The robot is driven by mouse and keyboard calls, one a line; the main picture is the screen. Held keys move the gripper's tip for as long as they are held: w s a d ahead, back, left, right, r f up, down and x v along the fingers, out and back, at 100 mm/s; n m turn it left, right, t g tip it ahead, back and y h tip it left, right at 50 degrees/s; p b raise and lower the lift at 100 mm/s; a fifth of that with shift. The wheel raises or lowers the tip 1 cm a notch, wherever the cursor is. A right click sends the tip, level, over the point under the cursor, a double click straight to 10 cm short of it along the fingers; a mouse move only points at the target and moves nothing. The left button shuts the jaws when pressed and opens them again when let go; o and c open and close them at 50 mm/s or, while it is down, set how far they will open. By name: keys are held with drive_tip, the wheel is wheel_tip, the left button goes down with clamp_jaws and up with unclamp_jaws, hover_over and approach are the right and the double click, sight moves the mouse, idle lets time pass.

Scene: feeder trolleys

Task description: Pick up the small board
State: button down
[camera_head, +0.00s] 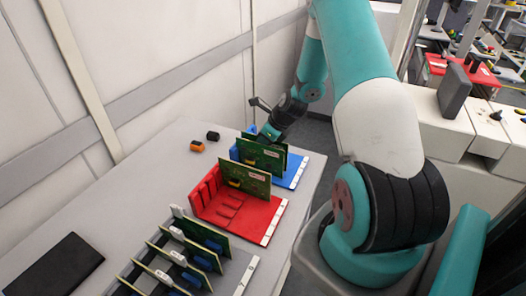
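Green circuit boards stand upright in holders on the grey table. Two boards (262,154) stand in the blue holder (296,172) at the far end. One board (244,178) stands in the red holder (262,219) in the middle. Several smaller-looking boards (205,241) stand in a row in the near holder (246,272). I cannot tell for sure which one is the small board. My gripper (267,133) is at the far end, just behind or above the boards of the blue holder. Its fingers are too small and partly hidden to tell whether they are open or hold anything.
A black flat pad (55,267) lies at the near left. A small orange-and-black part (197,146) and a dark part (213,136) lie near the wall. The table's left middle is clear. A white cabinet (470,125) with a dark upright block (454,91) stands at the right.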

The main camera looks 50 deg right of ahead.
wheel_tip(320, 180, up, 21)
drive_tip(key=b, duration=0.1)
drive_tip(key=shift+f+b, duration=0.2)
drive_tip(key=shift+b, duration=0.15)
idle(0.6)
